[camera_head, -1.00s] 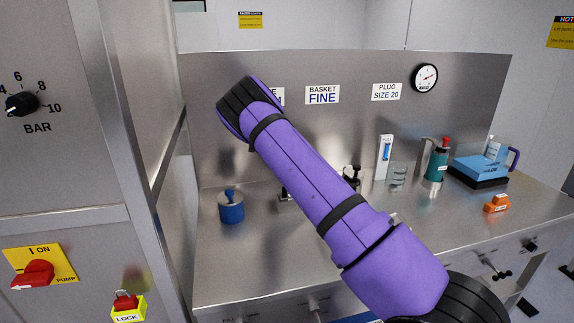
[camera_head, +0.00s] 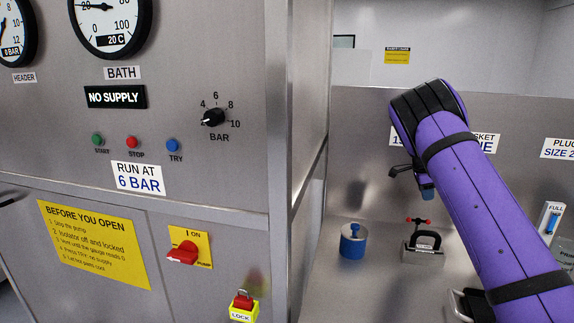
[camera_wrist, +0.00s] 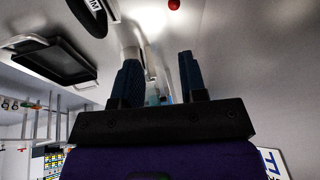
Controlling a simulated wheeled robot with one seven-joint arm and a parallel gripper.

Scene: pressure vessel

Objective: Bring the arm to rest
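My purple arm (camera_head: 475,200) is raised and bent in front of the steel back panel, on the right of the head view. My gripper (camera_wrist: 159,75) shows in the wrist view with its two dark fingers apart and nothing visible between them. In the head view only a dark part of it shows beside the upper arm, above the bench. I see no contact between it and anything.
A control cabinet (camera_head: 165,190) with gauges, a BAR knob (camera_head: 213,117) and a red pump switch (camera_head: 182,252) fills the left. On the steel bench (camera_head: 375,290) stand a blue weight-like cylinder (camera_head: 353,242) and a black-handled device (camera_head: 424,247).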

